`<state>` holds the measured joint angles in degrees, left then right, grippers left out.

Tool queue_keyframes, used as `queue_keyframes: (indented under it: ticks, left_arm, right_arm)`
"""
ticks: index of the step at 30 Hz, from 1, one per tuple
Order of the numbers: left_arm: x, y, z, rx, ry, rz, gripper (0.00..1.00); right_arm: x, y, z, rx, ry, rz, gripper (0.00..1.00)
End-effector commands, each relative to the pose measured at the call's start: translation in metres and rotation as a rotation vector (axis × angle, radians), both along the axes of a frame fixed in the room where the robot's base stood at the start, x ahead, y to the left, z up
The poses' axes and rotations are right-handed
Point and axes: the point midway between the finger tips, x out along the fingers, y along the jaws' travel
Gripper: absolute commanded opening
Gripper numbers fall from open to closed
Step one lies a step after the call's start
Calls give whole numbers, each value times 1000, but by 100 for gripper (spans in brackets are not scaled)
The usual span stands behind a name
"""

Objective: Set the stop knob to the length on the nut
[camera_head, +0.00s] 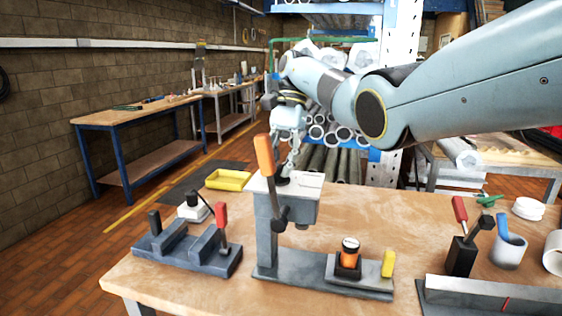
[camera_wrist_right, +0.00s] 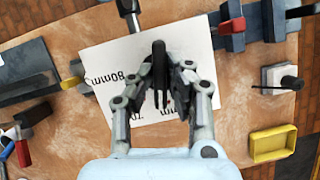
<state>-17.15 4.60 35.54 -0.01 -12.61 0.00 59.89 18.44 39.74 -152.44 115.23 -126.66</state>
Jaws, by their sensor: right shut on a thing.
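My right gripper (camera_head: 290,152) reaches down onto the top of a grey upright stand. In the right wrist view, my right gripper (camera_wrist_right: 163,100) is shut on the black stop knob (camera_wrist_right: 159,50). The knob stands on a white plate (camera_wrist_right: 105,58) with printed lengths; "80mm" reads at its left, and the other marks are partly hidden by the fingers. The plate also shows in the head view (camera_head: 310,180). An orange part with a pale top, seemingly the nut (camera_head: 349,257), sits in a dark holder on the stand's base; its lettering is too small to read. My left gripper is out of view.
An orange-handled lever (camera_head: 266,162) rises beside the stand. A grey clamp with a red handle (camera_head: 221,216) stands left, a yellow tray (camera_head: 228,180) behind it. A dark block with levers (camera_head: 462,256) and a cup (camera_head: 508,252) stand right.

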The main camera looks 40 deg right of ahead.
Motion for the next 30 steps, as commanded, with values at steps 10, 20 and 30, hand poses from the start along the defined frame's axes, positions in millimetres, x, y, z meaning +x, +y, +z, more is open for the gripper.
queue_keyframes:
  ticks: [10,20,30]
  left_arm:
    - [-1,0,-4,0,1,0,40]
    - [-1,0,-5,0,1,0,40]
    - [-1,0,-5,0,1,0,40]
  right_arm:
    - [1,1,0,0,-3,182,0]
    - [1,0,0,-2,-5,232,0]
    - [1,0,0,-1,-4,234,16]
